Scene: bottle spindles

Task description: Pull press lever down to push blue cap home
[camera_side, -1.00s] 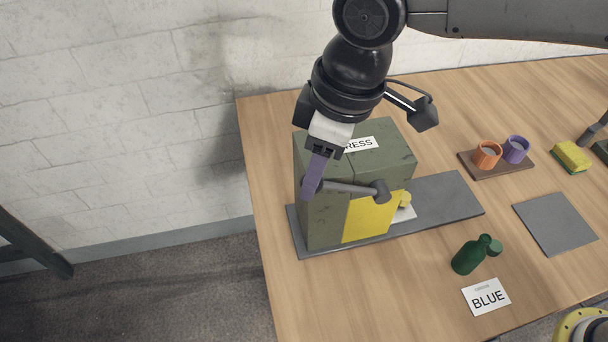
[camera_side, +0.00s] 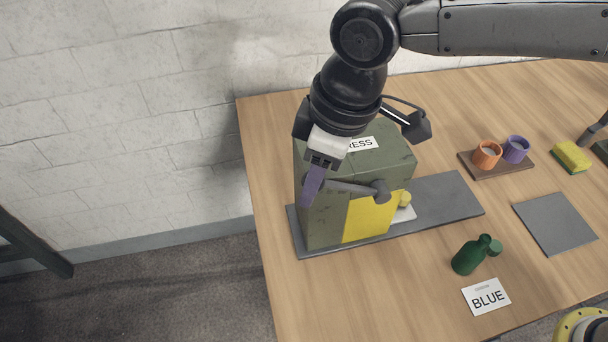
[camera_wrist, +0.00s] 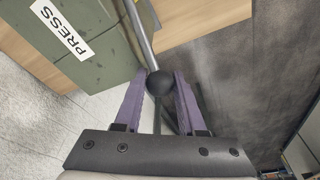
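The press (camera_side: 325,212) is a green box with a yellow front panel and a white PRESS label. Its grey lever (camera_side: 350,187) runs almost level across the front, from a pivot at the right to its free end at the left. In the wrist view, the lever's dark ball knob (camera_wrist: 160,83) sits between the tips of my gripper's purple fingers (camera_wrist: 160,78), with little room on either side. My gripper (camera_side: 309,202) points downward at the lever's free end and looks open around the knob. The blue cap is not seen in either view.
The press stands on a grey base plate (camera_side: 450,205). Orange (camera_side: 487,155) and purple (camera_side: 516,150) cups, a yellow sponge (camera_side: 570,156) and a grey mat (camera_side: 556,223) lie farther right.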

